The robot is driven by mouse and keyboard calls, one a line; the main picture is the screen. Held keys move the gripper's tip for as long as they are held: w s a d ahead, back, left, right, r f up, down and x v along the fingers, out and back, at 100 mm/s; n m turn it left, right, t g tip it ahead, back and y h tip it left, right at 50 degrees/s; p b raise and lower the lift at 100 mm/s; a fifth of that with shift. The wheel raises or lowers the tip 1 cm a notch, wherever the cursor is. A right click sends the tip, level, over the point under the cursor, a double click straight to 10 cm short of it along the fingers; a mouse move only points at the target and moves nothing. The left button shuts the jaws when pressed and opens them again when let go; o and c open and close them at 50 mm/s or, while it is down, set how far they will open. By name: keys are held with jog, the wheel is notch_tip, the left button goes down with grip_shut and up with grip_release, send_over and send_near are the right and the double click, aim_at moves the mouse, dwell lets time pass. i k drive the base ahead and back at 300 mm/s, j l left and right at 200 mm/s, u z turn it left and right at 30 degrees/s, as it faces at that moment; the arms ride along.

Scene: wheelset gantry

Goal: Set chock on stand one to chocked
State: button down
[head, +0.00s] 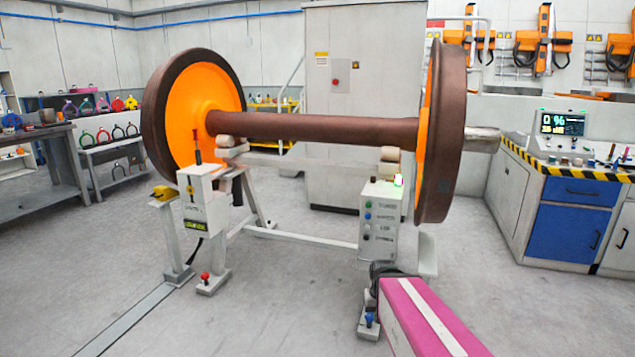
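A wheelset with orange-faced brown wheels (205,105) and a brown axle (310,128) rests on a pale frame. The left stand has a white box (203,208) with a yellow label and a dark upright lever (198,150). A red-knobbed piece (205,278) sits on its foot. The right stand carries a button panel (379,225) with a lit green lamp. A blue-knobbed piece (370,320) is low at its foot. I cannot tell which stand is one, or how any chock is set.
A pink box-like shape with a white stripe fills the lower right, with a dark part at its far end. A yellow piece (164,193) tops a post on a floor rail (125,320). A striped-edge console (570,185) stands right. The front left floor is open.

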aim_at(161, 192)
jog(key=u, duration=1.4)
jog(key=i+j, duration=0.1)
jog(key=i, duration=0.5)
jog(key=i+j+z, duration=0.1)
jog(key=i, duration=0.45)
jog(key=i+j, duration=0.15)
jog(key=i, duration=0.45)
jog(key=i+j, duration=0.15)
jog(key=i, duration=0.4)
jog(key=i+j+z, duration=0.1)
jog(key=i, duration=0.5)
